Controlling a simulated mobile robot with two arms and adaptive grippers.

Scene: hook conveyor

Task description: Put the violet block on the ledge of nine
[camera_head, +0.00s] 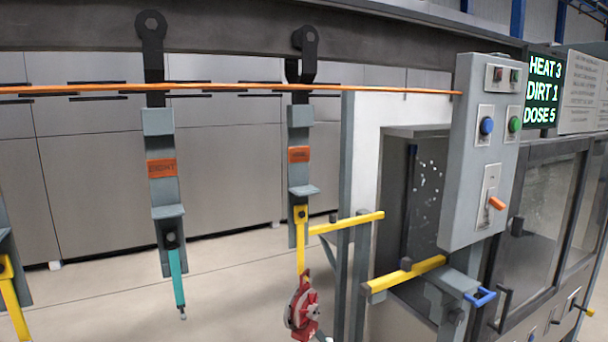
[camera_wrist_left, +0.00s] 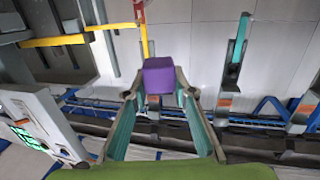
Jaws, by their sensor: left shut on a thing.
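The violet block (camera_wrist_left: 159,75) is in my left gripper (camera_wrist_left: 160,90), whose teal fingers are shut on it in the left wrist view. The head view shows neither the block nor my grippers. Two grey hangers in the head view carry orange tags; the tag on the hanger nearer the machine (camera_head: 299,154) seems to read nine, though it is blurred. Its small ledge (camera_head: 304,190) sits below the tag and looks bare. In the wrist view, which looks upside down, the block covers part of this hanger line, so its ledge is hidden.
A second hanger's ledge (camera_head: 167,211) has a teal rod (camera_head: 178,283) below. A red part (camera_head: 302,306) hangs from the yellow rod (camera_head: 301,230) under the nearer hanger. Yellow bars (camera_head: 346,223) and the control box (camera_head: 484,150) stand to the right. An orange rail (camera_head: 220,88) crosses above.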

